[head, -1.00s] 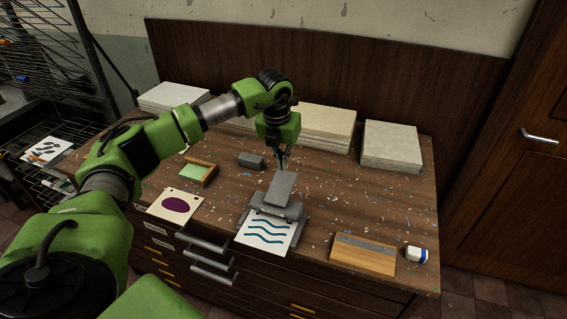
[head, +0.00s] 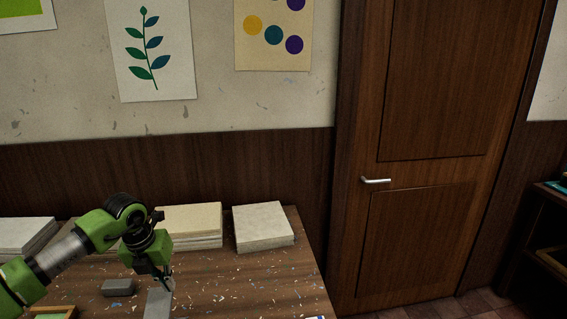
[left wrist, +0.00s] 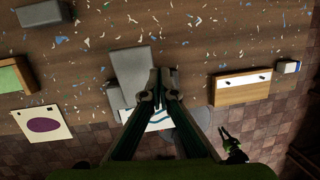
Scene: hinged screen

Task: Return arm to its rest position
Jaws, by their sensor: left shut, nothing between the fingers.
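My green left arm (head: 65,256) reaches in from the left in the head view. Its gripper (head: 166,281) points down over the worktable, just above a grey block (head: 159,302). In the left wrist view the fingertips (left wrist: 166,84) are together, shut and empty, with the grey block (left wrist: 132,72) behind them and a sheet with blue wavy lines (left wrist: 150,116) partly hidden. A small dark gripper with a green part, apparently my right gripper (left wrist: 227,136), shows low in the left wrist view; its finger state is unclear.
Paper stacks (head: 263,228) stand along the back of the table. A dark grey block (head: 118,287) lies beside the gripper. A wooden block with a light strip (left wrist: 242,87) and a small white-blue piece (left wrist: 288,67) lie to the right. A closed door (head: 425,170) stands right of the table.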

